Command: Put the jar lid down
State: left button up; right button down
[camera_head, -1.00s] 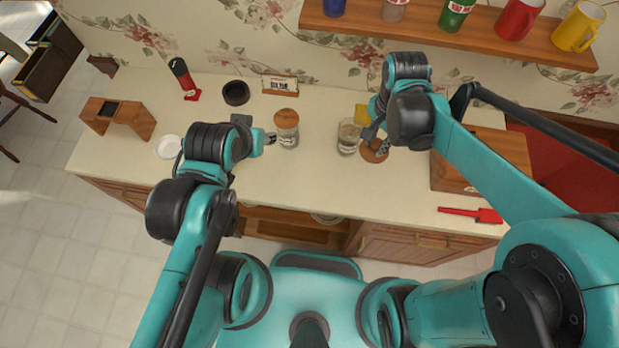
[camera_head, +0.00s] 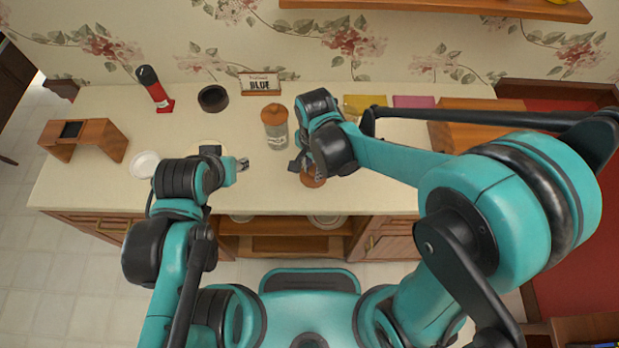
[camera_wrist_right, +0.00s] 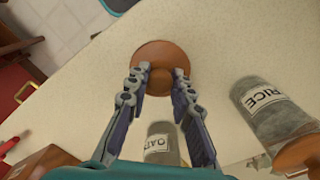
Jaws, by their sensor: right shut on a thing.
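The jar lid (camera_head: 313,180) is a round brown wooden disc with a knob. In the right wrist view the lid (camera_wrist_right: 160,54) shows with its knob between my right gripper's fingertips (camera_wrist_right: 159,78), shut on it. In the head view my right gripper (camera_head: 307,171) is over the counter, right of and nearer than the lidded jar. I cannot tell whether the lid touches the counter. The OATS jar (camera_wrist_right: 161,146) stands below the lid in the wrist view; my right arm hides it in the head view. My left gripper (camera_head: 243,164) is left of the lid; its fingers are too small to judge.
The lidded RICE jar (camera_head: 276,130) stands close by; it also shows in the wrist view (camera_wrist_right: 268,112). A dark bowl (camera_head: 213,98), a white saucer (camera_head: 144,164) and a wooden stand (camera_head: 100,136) are at the left. The counter's front strip (camera_head: 265,198) is clear.

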aim_at(310, 177)
jog(key=shift+w+a+f, duration=0.15)
jog(key=shift+a+f, duration=0.3)
jog(key=shift+a, duration=0.05)
jog(key=shift+f+b, duration=0.8)
jog(key=shift+f, duration=1.1)
jog(key=shift+f, duration=0.2)
jog(key=c, duration=1.3)
grip_release()
jog(key=shift+r, duration=0.2)
